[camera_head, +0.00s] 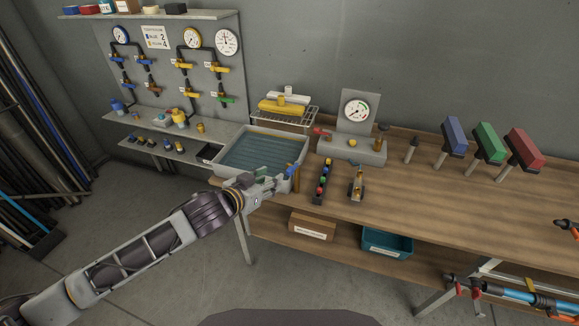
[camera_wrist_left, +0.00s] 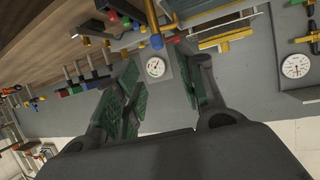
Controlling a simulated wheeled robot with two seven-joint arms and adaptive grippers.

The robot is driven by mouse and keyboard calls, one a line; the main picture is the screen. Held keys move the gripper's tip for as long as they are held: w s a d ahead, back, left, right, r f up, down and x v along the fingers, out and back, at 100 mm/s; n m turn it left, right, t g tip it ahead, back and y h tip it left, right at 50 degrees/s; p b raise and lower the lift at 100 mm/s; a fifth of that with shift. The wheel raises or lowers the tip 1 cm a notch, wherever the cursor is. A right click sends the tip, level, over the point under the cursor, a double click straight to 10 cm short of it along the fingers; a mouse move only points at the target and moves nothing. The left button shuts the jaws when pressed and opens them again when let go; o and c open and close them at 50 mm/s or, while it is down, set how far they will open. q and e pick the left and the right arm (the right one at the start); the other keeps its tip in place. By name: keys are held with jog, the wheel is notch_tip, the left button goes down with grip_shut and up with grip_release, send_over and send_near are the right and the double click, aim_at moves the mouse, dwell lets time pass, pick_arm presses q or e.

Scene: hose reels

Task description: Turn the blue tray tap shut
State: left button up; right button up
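The tray (camera_head: 262,150) is a grey basin with dark water-like contents at the back left of the wooden bench. The blue tap handle (camera_head: 292,170) shows at its front right corner, beside a brass upright part. My left gripper (camera_head: 282,181) reaches in from the left, with its tips close to the blue handle. In the left wrist view the two green-padded fingers (camera_wrist_left: 158,68) stand apart. The rounded blue end of the tap (camera_wrist_left: 157,42) shows between and beyond them. I cannot tell if a finger touches it.
A small brass fitting (camera_head: 356,184) is nearby. A valve panel (camera_head: 170,65) is at the back left.

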pick_arm(q)
send_near(290, 168)
jog(key=shift+x, duration=1.45)
jog(key=shift+p+x, duration=0.65)
jog(key=shift+x, duration=3.25)
pick_arm(e)
jog(key=shift+w+d+r, duration=0.15)
jog(key=shift+d+r, duration=0.55)
jog(key=shift+r, duration=0.05)
jog(key=shift+a, duration=0.2)
pick_arm(q)
jog(key=shift+c, duration=0.6)
grip_shut()
pick_arm(e)
jog(key=shift+a, duration=0.15)
